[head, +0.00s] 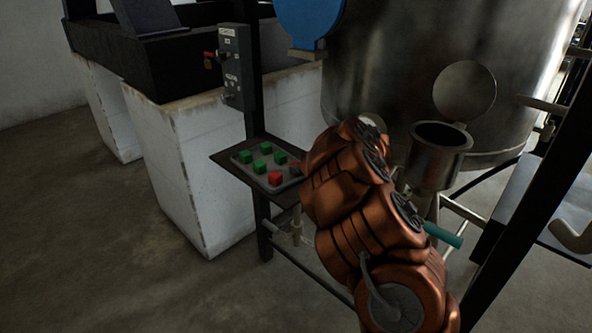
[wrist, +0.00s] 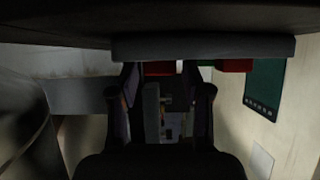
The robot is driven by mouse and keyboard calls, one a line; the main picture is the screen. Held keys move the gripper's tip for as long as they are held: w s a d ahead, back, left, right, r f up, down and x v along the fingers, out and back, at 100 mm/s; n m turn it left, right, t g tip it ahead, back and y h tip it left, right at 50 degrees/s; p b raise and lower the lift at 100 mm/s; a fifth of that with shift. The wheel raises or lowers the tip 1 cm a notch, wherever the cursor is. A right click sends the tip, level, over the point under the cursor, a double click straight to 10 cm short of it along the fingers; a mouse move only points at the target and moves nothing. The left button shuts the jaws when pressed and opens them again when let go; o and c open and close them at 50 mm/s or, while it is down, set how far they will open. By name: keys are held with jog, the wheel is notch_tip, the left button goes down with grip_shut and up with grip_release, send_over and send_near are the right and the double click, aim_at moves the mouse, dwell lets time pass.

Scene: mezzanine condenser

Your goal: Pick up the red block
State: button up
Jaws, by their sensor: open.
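A red block (head: 275,178) sits at the near edge of a grey tray (head: 250,176) in the head view, beside several green blocks (head: 259,166). In the head view my copper-coloured arm reaches toward the tray's right side and mostly hides my gripper. In the wrist view my gripper (wrist: 160,80) is open, its two fingers pointing at the tray edge (wrist: 205,47). A red block (wrist: 160,69) shows between the fingertips, with no clear contact. A second red patch (wrist: 237,65) and a sliver of green lie to the right; I cannot tell which red is which.
The tray rests on a dark shelf (head: 226,156) fixed to a post with a grey control box (head: 235,66). A white block wall (head: 188,160) stands to the left. A large metal tank (head: 390,75) and a metal cup-like funnel (head: 438,150) stand to the right.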

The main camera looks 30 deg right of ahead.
jog(key=shift+x, duration=1.45)
jog(key=c, duration=0.9)
jog(key=shift+r, duration=0.15)
